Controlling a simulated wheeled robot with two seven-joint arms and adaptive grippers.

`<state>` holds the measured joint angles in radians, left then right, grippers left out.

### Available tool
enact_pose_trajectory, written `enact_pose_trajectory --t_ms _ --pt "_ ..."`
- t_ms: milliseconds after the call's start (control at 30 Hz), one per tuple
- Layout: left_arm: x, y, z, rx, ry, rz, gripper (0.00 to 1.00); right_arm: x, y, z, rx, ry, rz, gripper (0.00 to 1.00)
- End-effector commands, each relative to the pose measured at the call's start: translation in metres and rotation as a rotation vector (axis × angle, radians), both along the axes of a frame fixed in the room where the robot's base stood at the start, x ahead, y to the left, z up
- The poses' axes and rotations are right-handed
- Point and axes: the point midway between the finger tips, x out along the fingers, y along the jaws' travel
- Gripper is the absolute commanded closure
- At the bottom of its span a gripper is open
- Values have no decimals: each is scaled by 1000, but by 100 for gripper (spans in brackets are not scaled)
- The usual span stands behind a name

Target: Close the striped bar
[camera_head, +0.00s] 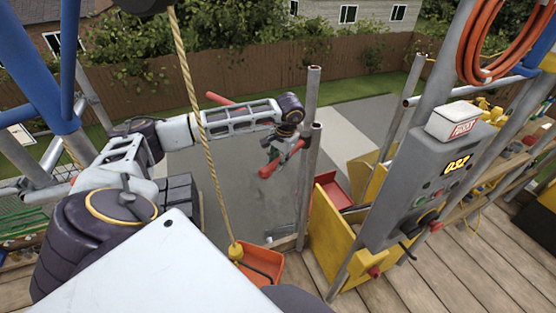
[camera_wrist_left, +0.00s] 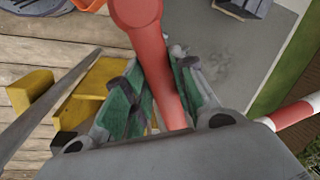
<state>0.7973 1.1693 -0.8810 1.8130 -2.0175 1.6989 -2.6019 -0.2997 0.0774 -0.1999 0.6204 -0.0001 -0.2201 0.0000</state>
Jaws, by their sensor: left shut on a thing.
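My left gripper (camera_head: 274,156) hangs below the wrist near two grey upright posts. In the left wrist view its green-padded fingers (camera_wrist_left: 158,70) are shut on a red bar (camera_wrist_left: 142,35) with a rounded end, which runs between them. A red piece (camera_head: 284,160) of it also shows at the fingers in the head view. A red-and-white striped bar (camera_wrist_left: 297,114) comes out at the right of the left wrist view. Whether it joins the red bar in the fingers is hidden by the gripper. My right gripper is out of view.
A grey control panel (camera_head: 430,170) with a lit display stands at the right, beside a yellow panel (camera_head: 332,235). A yellow rope (camera_head: 205,145) with an orange tray (camera_head: 257,265) hangs in front of my left arm. Grey paving (camera_head: 235,190) lies below, beyond the wooden deck (camera_head: 470,265).

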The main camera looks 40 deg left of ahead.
Motion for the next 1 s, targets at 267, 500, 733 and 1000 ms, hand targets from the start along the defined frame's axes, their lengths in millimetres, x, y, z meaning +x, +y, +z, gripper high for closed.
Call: enact_pose_trajectory --t_ms 267,500,733,1000 --pt "1 -8 0 0 1 41 100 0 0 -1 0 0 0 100" --pt "3 -25 0 -1 0 133 100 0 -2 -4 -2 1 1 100" --pt "9 -47 0 -1 -1 262 100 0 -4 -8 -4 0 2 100" --pt "20 -75 0 -2 -2 434 100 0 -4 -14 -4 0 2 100"
